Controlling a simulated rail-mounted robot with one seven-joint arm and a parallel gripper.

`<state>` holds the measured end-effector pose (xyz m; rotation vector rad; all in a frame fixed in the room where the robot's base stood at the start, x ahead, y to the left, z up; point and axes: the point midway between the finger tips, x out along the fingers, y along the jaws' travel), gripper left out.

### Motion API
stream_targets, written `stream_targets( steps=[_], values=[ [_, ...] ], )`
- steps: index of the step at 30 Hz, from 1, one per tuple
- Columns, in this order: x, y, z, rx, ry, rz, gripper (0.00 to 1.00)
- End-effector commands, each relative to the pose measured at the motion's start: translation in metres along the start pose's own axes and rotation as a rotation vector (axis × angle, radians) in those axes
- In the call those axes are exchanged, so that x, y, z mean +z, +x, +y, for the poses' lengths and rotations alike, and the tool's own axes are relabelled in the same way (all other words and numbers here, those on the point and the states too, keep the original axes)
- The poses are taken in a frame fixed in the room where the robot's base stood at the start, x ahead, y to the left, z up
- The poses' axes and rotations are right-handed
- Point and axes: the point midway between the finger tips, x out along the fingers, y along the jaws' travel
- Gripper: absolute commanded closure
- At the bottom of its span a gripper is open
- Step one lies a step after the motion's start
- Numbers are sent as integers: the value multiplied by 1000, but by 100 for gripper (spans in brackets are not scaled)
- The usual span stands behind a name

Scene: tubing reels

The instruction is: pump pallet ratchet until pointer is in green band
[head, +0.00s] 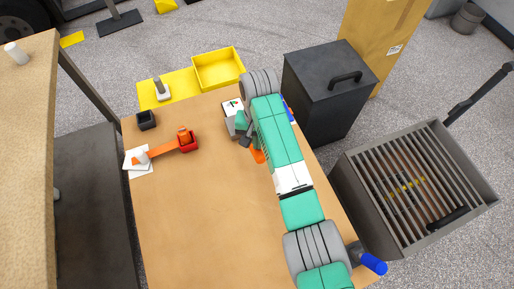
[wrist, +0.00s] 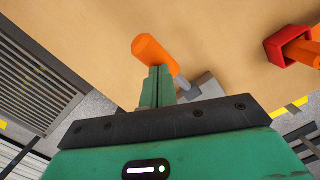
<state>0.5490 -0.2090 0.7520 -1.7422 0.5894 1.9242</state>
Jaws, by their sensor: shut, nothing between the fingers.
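A grey unit with a white dial face (head: 233,105) stands at the far edge of the table; the dial has small coloured marks, but its pointer is too small to read. An orange-handled lever (head: 259,156) shows beside my arm. In the wrist view the orange grip (wrist: 150,48) sits on a grey rod that runs down towards a grey body (wrist: 208,88), partly hidden by my gripper. My gripper (wrist: 160,70) is shut and empty, its green fingertips close beside the orange grip; contact cannot be told. In the head view my gripper (head: 244,141) is partly hidden by my arm.
A red holder (head: 189,146) with an orange piece and strap lies left on the table, near a white pad (head: 133,165) and a black cup (head: 146,120). A yellow bin (head: 218,70) is behind. A dark cabinet (head: 320,95) stands right. The table's front middle is clear.

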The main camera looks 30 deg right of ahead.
Motion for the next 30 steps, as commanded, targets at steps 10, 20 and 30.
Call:
stream_targets(
  steps=[10,20,30],
  values=[
    [-2,28,0,0,0,-1,100],
    [-31,17,0,0,0,1,100],
    [-31,13,0,0,0,-1,100]
  ],
)
